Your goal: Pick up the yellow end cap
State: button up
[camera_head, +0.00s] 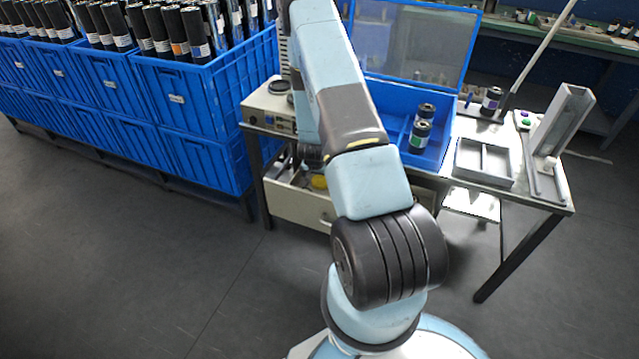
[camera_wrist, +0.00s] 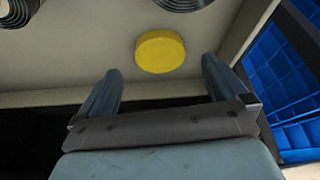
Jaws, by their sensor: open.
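The yellow end cap (camera_wrist: 160,52) is a round, flat disc lying on the pale floor of the open drawer in the wrist view. It lies beyond my gripper (camera_wrist: 161,82), roughly between the lines of the two fingers. The fingers are spread apart with nothing between them. A small part of the yellow cap (camera_head: 319,182) also shows in the head view, inside the drawer (camera_head: 300,208) under the table. My arm hides much of the drawer there, and my fingertips cannot be made out in that view.
Dark coiled rings (camera_wrist: 18,10) lie in the drawer near the cap. The table (camera_head: 530,190) above carries a blue box (camera_head: 437,150) with cylinders, a grey tray (camera_head: 487,178) and an instrument (camera_head: 268,108). Blue crates (camera_head: 215,140) stand at left; the floor in front is clear.

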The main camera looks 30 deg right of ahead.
aim_at(321, 182)
jog(key=shift+x, duration=2.6)
jog(key=shift+d, duration=0.1)
jog(key=shift+c, duration=0.4)
jog(key=c, duration=0.9)
